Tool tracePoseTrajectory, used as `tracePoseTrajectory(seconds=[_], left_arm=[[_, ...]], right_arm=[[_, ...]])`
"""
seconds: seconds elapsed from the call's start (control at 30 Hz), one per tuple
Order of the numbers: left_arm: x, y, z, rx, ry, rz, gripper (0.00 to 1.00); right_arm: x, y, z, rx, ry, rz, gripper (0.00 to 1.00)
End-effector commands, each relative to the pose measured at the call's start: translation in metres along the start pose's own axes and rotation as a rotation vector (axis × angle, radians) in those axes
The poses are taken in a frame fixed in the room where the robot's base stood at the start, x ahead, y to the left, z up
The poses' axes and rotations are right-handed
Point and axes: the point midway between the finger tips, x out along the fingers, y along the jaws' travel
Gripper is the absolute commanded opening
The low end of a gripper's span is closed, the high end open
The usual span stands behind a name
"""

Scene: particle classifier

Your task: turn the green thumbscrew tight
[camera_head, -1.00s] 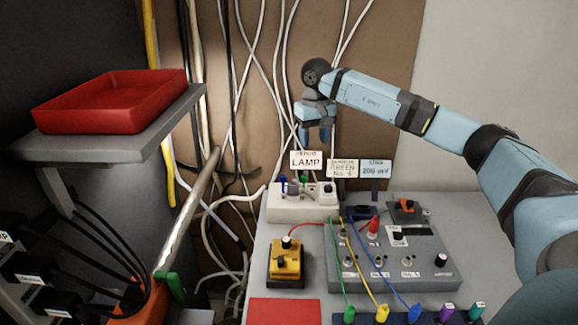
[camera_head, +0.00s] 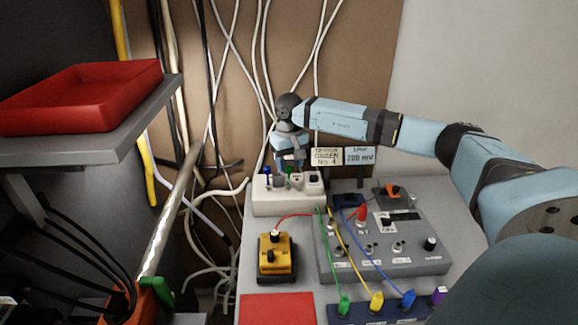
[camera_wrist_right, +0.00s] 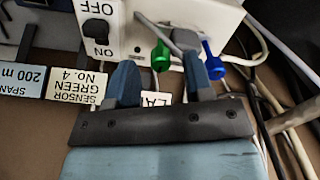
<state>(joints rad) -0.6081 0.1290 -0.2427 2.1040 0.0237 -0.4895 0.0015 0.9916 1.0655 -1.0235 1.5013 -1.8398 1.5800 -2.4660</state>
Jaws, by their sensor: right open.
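The green thumbscrew (camera_wrist_right: 160,56) is on the white box (camera_head: 286,203); in the head view it (camera_head: 290,170) shows just below my right gripper (camera_head: 291,158). In the right wrist view my right gripper (camera_wrist_right: 157,66) is open, its two fingers apart, with the green thumbscrew showing between and beyond the tips. I cannot tell whether a finger touches it. The blue thumbscrew (camera_wrist_right: 213,64) is just right of the right-hand finger there. A grey part sits between the two screws. My left gripper is not in view.
The white box carries an ON/OFF switch (camera_wrist_right: 97,33). Sign cards, one reading SENSOR GREEN No. 4 (camera_head: 326,157), stand behind it; the LAMP card is mostly hidden. A yellow box (camera_head: 276,258) and grey panel (camera_head: 385,262) lie in front. Loose cables hang behind.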

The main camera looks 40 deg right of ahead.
Motion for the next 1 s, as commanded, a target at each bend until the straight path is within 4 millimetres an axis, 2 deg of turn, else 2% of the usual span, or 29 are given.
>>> tracePoseTrajectory(seconds=[0.13,0.43,0.47,0.63,0.67,1.0], left_arm=[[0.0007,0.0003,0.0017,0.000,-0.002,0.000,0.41],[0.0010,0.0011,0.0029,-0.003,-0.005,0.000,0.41],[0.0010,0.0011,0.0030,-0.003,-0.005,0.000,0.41],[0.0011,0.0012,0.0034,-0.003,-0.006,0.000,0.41],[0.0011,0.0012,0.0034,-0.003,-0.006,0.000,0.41],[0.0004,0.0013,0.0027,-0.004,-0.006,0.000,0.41]], right_arm=[[0.0105,-0.0003,-0.0002,0.000,0.001,0.000,0.48],[0.0125,-0.0002,-0.0002,0.000,0.001,0.000,0.48],[0.0125,-0.0003,-0.0002,0.000,0.001,0.000,0.43],[0.0124,-0.0003,-0.0002,0.000,0.001,0.000,0.04],[0.0124,-0.0003,-0.0002,0.000,0.001,0.000,0.00],[0.0119,-0.0003,-0.0002,0.038,0.001,-0.001,0.00]])
